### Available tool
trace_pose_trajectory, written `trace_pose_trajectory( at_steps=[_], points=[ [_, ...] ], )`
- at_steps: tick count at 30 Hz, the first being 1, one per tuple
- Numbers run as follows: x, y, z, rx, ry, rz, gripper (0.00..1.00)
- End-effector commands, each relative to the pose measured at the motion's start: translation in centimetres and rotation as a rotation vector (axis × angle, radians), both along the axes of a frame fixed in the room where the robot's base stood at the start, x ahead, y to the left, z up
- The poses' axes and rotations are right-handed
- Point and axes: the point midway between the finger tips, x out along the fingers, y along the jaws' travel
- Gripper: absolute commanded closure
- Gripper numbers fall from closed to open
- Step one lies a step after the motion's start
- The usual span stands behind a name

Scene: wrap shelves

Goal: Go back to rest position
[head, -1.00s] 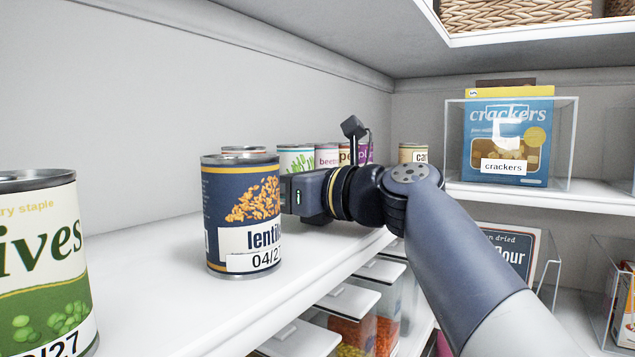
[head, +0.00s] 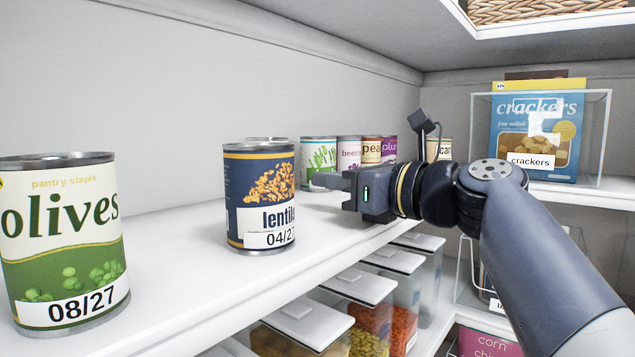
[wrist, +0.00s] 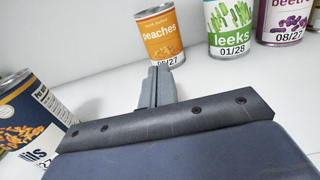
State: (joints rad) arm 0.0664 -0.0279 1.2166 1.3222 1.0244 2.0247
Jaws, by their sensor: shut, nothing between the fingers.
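My gripper (head: 330,181) is shut and empty, held above the white shelf, just right of the lentils can (head: 259,197). In the head view its fingers point left and a small gap separates them from that can. In the wrist view the shut fingers (wrist: 157,82) point away toward an orange peaches can (wrist: 160,36), apart from it. The lentils can also shows at the left of the wrist view (wrist: 30,118). My arm reaches in from the lower right.
An olives can (head: 63,240) stands at the front left. Leeks (head: 319,157), beets (head: 349,153) and other cans line the back. Lidded clear containers (head: 365,284) sit below the shelf edge. A crackers box (head: 537,135) in a clear bin stands on the right shelf.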

Motion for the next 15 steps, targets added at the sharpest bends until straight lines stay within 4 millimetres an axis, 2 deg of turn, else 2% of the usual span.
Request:
trace_pose_trajectory(
  at_steps=[6, 15],
  points=[
    [-2.1, -2.8, -0.1, 0.0, -0.003, -0.006, 1.0],
    [-3.8, -4.8, 0.0, 0.001, -0.002, -0.002, 1.0]
  ],
)
